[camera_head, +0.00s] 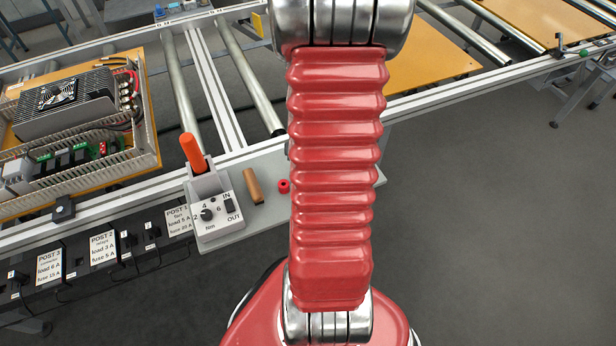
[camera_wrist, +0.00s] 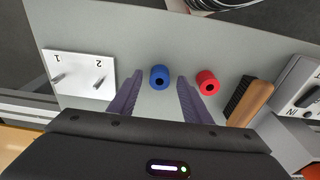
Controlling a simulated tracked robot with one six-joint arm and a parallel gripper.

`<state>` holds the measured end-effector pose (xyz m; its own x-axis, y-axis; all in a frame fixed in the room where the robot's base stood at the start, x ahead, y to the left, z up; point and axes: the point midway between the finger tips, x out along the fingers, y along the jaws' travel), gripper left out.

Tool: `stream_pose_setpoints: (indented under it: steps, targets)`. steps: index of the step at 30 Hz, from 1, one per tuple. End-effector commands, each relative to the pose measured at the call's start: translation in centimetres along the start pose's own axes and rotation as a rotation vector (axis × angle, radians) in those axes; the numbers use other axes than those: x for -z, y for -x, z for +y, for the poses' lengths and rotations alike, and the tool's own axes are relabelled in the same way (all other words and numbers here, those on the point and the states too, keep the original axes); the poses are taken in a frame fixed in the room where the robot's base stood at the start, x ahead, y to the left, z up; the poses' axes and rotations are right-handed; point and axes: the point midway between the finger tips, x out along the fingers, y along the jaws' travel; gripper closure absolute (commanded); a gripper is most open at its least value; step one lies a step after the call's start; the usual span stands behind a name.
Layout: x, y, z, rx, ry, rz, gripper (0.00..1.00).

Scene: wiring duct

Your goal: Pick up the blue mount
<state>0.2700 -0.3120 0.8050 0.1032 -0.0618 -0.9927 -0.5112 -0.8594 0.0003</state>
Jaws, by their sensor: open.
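The blue mount (camera_wrist: 159,77) is a short blue cylinder with a dark hole in its end. It lies on a light grey shelf (camera_wrist: 200,32) in the wrist view. My gripper (camera_wrist: 156,84) is open, with its two dark fingers on either side of the blue mount in the picture. I cannot tell how far above the shelf the fingertips are. Nothing is held. In the head view, my arm hides the blue mount and my gripper.
A red mount (camera_wrist: 207,83) lies just right of the right finger, with a wooden-handled brush (camera_wrist: 248,101) beyond it. A white plate with two pegs (camera_wrist: 82,75) stands on the left. A grey torque unit (camera_head: 215,213) holds an orange-handled tool (camera_head: 193,152).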

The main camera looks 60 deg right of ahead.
Motion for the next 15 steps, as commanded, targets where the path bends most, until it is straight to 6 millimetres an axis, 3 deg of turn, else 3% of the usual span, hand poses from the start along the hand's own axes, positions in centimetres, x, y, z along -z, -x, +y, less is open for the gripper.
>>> stream_pose_setpoints:
  steps: [13,15]
  targets:
    - [0.0,0.04,-0.01,0.0,0.0,0.0,0.56]
    - [0.0,0.04,-0.01,0.0,0.0,0.0,0.59]
